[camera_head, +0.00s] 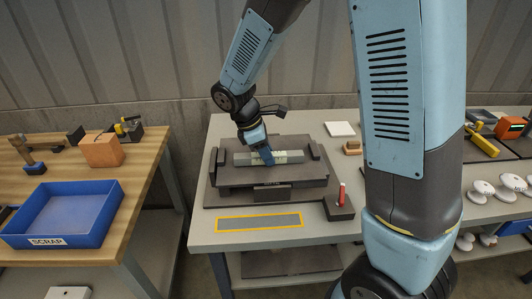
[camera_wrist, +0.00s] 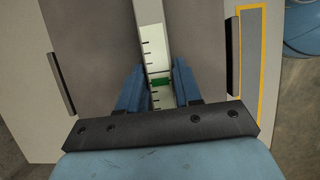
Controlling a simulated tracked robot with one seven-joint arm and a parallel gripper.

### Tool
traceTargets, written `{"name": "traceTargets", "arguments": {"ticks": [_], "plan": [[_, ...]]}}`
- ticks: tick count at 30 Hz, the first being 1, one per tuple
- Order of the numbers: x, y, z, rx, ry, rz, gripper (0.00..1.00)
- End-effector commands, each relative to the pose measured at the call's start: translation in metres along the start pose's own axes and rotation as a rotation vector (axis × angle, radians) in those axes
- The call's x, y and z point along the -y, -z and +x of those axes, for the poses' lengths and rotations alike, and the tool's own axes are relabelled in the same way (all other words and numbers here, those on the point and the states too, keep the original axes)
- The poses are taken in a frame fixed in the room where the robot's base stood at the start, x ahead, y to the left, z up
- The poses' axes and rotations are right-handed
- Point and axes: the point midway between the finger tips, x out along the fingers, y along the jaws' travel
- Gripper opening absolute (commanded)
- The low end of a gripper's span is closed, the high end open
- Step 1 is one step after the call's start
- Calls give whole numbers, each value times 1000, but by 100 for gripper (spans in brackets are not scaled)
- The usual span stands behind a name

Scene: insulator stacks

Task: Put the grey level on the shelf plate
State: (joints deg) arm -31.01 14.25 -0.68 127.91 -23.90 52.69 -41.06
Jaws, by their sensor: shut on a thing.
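The grey level (camera_head: 286,156) is a long pale bar in the dark fixture (camera_head: 232,180) on the middle bench, lying left to right. In the wrist view the level (camera_wrist: 153,45) runs away between my fingers, with tick marks and a green vial. My gripper (camera_head: 264,158) is shut on the level near its middle; it also shows in the wrist view (camera_wrist: 160,88). I cannot tell whether the level touches the fixture's floor. A dark flat plate (camera_head: 290,262) lies on the shelf under the bench, partly hidden by the bench top and my arm.
A yellow-edged grey rectangle (camera_head: 259,222) marks the bench front. A dark block with a red handle (camera_head: 342,203) stands to the right. A blue scrap tray (camera_head: 62,212) is on the wooden left bench. White insulators (camera_head: 482,189) stand on the right bench. My arm blocks part of the view.

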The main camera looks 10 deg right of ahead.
Motion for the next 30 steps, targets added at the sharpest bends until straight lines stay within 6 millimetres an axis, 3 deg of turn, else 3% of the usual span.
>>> {"name": "traceTargets", "arguments": {"ticks": [2,3,10,20,30], "plan": [[0,0,1,0,0,0,0],[0,0,1,0,0,0,38],[0,0,1,0,0,0,59],[0,0,-4,-1,-1,0,59],[-1,0,-58,-2,-3,1,59]]}}
